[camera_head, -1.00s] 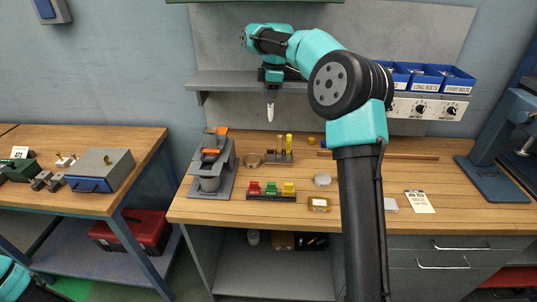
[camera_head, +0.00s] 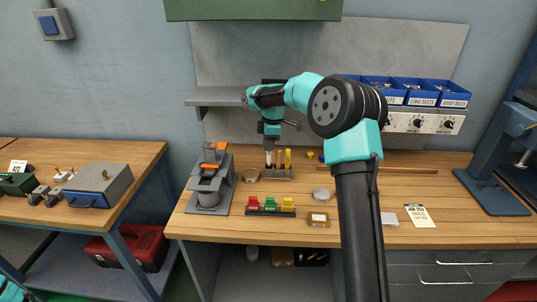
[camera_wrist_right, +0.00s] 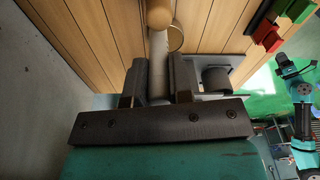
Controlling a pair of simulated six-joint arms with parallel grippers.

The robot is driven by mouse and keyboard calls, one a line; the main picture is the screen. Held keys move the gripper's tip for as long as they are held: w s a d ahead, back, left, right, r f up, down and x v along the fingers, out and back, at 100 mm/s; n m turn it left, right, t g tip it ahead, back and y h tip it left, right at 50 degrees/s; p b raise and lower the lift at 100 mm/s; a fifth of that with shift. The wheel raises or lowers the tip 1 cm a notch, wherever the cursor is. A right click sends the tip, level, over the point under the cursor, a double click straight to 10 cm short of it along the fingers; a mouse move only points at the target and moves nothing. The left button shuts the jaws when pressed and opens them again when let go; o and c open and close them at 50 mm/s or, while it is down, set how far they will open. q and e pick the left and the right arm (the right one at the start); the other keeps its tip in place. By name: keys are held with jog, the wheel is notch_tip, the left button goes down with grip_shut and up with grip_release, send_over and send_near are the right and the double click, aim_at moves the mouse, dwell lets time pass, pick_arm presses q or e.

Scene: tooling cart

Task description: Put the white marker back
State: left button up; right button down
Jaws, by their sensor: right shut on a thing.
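My right gripper (camera_head: 270,143) points down over the marker rack (camera_head: 283,176) at the back of the wooden bench. It is shut on the white marker (camera_head: 270,158), which hangs upright with its lower end at the rack's left side. I cannot tell whether that end is inside a hole. In the right wrist view the pale marker (camera_wrist_right: 158,60) shows between the two dark fingers (camera_wrist_right: 158,78). My left gripper is outside the frames.
A shelf (camera_head: 222,97) runs behind.

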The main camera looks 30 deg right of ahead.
aim_at(269, 163)
jog(key=shift+f, duration=2.25)
jog(key=shift+f, duration=0.15)
jog(key=c, duration=1)
grip_release()
jog(key=r, duration=0.4)
jog(key=d+r, duration=0.1)
jog(key=r, duration=0.7)
jog(key=shift+s+d+r, duration=0.15)
jog(key=shift+s, duration=0.15)
